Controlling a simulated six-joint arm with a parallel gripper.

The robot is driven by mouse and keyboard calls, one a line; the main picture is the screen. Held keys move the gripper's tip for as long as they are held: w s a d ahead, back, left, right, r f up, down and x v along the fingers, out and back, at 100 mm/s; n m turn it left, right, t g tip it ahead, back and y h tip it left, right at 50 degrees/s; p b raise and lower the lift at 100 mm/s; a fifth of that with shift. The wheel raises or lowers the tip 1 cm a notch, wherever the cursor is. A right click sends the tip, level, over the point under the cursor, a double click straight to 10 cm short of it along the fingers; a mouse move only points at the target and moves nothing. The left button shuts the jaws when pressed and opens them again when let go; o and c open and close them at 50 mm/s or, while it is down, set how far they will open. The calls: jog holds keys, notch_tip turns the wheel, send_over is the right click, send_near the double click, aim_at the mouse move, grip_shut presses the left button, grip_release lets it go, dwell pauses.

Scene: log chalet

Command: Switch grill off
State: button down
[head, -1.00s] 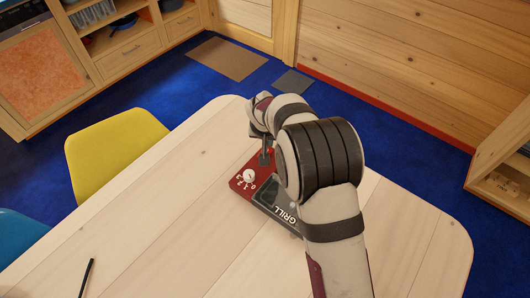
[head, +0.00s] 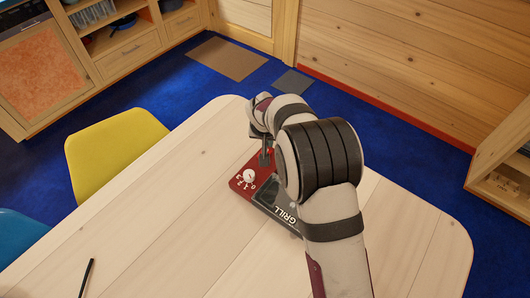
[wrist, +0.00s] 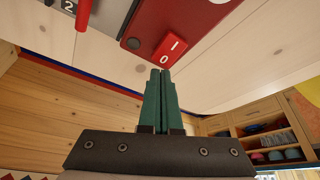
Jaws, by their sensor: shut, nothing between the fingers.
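The red grill panel (head: 239,184) lies on the wooden table, with a white knob (head: 249,176) and a dark section lettered GRILL (head: 285,214). In the wrist view the panel (wrist: 190,20) shows a red rocker switch (wrist: 169,50) marked I and 0. I cannot tell which side of the switch is pressed. My gripper (head: 265,161) is over the panel's far end in the head view, and hides the switch there. In the wrist view its green fingers (wrist: 160,73) are shut and empty, their tips close to the 0 end. Contact is unclear.
In the wrist view a grey panel with a red lever (wrist: 84,12) is at the upper left. A black stick (head: 87,277) lies at the table's front left. A yellow chair (head: 115,150) and a blue chair (head: 18,235) stand left. The table's middle (head: 165,215) is clear.

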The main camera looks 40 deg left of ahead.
aim_at(268, 150)
jog(key=shift+f, duration=0.6)
jog(key=shift+r, duration=0.7)
notch_tip(268, 150, up, 5)
dwell(0.6)
